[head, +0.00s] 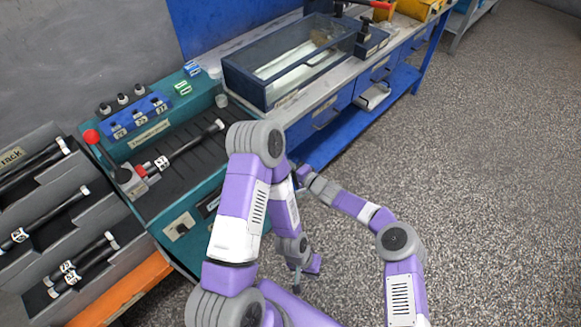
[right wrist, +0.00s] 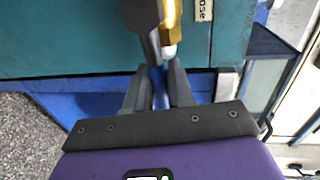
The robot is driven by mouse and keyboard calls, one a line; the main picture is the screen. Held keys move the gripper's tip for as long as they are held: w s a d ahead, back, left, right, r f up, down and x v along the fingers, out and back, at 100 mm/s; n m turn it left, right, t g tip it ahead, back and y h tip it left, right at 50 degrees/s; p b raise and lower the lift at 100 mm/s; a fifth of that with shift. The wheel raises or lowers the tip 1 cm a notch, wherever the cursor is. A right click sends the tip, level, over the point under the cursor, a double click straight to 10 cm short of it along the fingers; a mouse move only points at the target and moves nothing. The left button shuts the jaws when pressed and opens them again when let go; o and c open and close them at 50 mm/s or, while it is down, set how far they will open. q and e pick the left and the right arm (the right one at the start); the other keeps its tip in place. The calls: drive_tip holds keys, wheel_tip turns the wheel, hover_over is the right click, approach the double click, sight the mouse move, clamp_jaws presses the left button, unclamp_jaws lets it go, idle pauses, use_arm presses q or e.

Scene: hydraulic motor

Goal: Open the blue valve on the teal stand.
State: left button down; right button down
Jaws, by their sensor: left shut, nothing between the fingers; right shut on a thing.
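The teal stand (head: 158,222) stands at the left in the head view, and its teal face (right wrist: 70,40) fills the top of the right wrist view. My right gripper (right wrist: 158,72) is shut on the blue valve (right wrist: 161,92), whose narrow blue handle shows between the fingers. A gold fitting (right wrist: 173,22) and a dark grey part show just above. In the head view my left arm hides my right gripper and the valve. My left gripper (head: 297,284) hangs low in front of the stand, shut and empty, above the floor.
A grey rack (head: 40,240) with several black hoses stands left of the stand. A black hose (head: 190,148) lies on the stand's top, near a red knob (head: 91,136). A blue workbench (head: 340,110) with a glass-sided tank adjoins at the right. The speckled floor (head: 480,180) is clear.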

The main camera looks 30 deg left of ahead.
drive_tip(key=c, duration=1.1)
unclamp_jaws()
drive_tip(key=p+v, duration=0.4)
drive_tip(key=v, duration=0.3)
drive_tip(key=shift+d+r, duration=0.15)
drive_tip(key=shift+d, duration=0.1)
